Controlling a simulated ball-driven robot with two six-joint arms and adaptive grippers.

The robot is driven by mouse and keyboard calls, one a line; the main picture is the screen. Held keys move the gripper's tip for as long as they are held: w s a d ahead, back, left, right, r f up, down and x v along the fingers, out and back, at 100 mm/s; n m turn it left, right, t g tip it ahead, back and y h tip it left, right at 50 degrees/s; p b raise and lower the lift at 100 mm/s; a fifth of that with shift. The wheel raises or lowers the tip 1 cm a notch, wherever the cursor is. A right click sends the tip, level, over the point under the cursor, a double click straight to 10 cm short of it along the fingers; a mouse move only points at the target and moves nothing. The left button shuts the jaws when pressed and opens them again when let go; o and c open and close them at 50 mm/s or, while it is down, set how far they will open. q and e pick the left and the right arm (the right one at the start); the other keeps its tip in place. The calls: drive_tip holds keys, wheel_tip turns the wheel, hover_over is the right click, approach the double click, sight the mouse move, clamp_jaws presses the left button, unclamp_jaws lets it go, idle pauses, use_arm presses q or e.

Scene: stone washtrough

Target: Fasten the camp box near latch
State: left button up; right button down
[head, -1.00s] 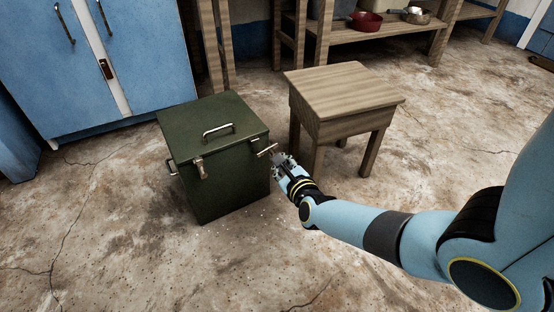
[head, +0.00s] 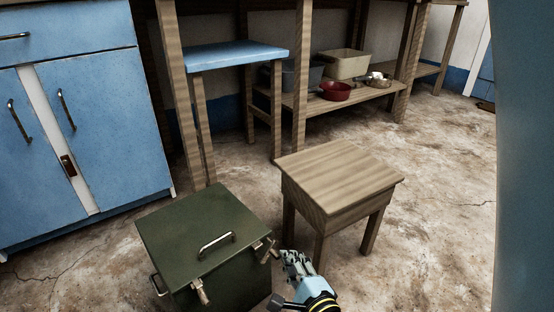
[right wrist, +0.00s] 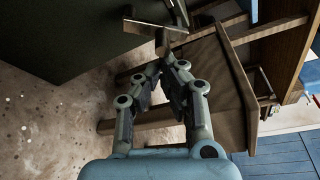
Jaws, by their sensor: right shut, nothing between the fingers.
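The dark green camp box (head: 190,232) stands on the floor at the lower left of the head view, its lid down. A metal handle (head: 216,243) is on the lid. One metal latch (head: 201,291) is on the front edge. Another metal fitting (head: 270,250) juts from the right side; in the right wrist view a metal plate (right wrist: 153,28) sticks out from the green wall. My right gripper (head: 291,257) is just right of this fitting, shut and empty; in the right wrist view its fingertips (right wrist: 172,42) are close below the plate. Contact is unclear. My left gripper is out of view.
A wooden stool (head: 340,178) stands close to the right of my right gripper. A blue cabinet (head: 110,130) is at the left. Behind are a blue-topped stool (head: 235,54) and a shelf with a red pot (head: 335,91). Floor at the right is clear.

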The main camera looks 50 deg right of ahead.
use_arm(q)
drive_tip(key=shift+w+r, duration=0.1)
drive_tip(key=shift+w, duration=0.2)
use_arm(e)
drive_tip(key=shift+w+a+r+n+t+h, duration=0.1)
drive_tip(key=shift+a+r+n+t+h, duration=0.25)
drive_tip(key=shift+r+n, duration=0.35)
drive_tip(key=shift+a+r+n+t+h, duration=0.15)
drive_tip(key=shift+a+r+n, duration=0.4)
drive_tip(key=shift+n, duration=0.25)
drive_tip(key=shift+d, duration=0.1)
